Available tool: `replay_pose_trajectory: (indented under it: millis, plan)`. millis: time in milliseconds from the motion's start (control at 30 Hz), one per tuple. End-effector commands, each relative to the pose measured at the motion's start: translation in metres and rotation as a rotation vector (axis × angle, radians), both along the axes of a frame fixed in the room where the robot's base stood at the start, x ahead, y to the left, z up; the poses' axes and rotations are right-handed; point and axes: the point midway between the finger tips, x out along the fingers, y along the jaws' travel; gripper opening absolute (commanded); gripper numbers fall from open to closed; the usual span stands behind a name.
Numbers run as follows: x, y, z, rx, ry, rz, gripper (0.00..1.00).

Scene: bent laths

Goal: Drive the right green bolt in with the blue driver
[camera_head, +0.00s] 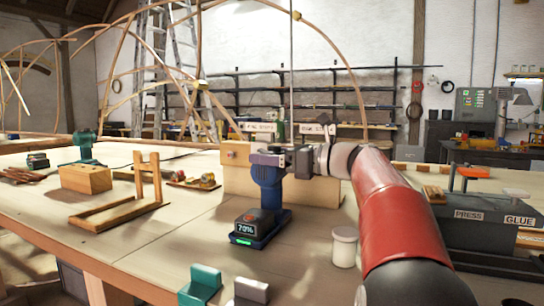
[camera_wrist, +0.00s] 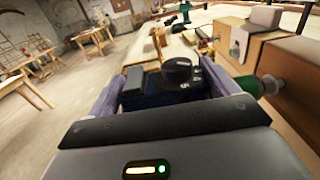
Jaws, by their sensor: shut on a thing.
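The blue driver (camera_head: 270,186) stands upright over the workbench, with a dark battery base reading 70%. My gripper (camera_head: 272,158) is shut on its upper part, in front of a wooden block (camera_head: 240,172). In the wrist view my gripper (camera_wrist: 163,82) has the driver (camera_wrist: 160,100) between its fingers. A green cylindrical part (camera_wrist: 271,85) shows right of the driver, close to the wooden block (camera_wrist: 285,70); I cannot tell if it is the right green bolt or whether the driver touches it. No green bolt is clear in the head view.
A white jar (camera_head: 344,247) stands right of the driver base. A teal piece (camera_head: 201,283) lies at the front edge. A wooden frame (camera_head: 125,205) stands left. A grey press and glue station (camera_head: 480,228) is at right.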

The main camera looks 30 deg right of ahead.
Motion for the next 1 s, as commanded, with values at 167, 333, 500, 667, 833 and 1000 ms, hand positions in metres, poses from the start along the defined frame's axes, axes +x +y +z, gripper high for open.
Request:
replay_pose_trajectory:
  millis: [167, 333, 500, 667, 833, 1000]
  plan:
    - [0.0002, -0.0001, 0.0032, 0.001, -0.004, 0.0, 0.15]
    - [0.0011, -0.0012, 0.0033, 0.001, -0.004, 0.0, 0.15]
    - [0.002, -0.0023, 0.0034, 0.001, -0.004, 0.0, 0.15]
    - [0.0029, -0.0034, 0.0034, 0.001, -0.004, 0.0, 0.15]
    - [0.0038, -0.0045, 0.0033, 0.001, -0.004, 0.0, 0.15]
    - [0.0046, -0.0056, 0.0033, 0.001, -0.004, 0.0, 0.15]
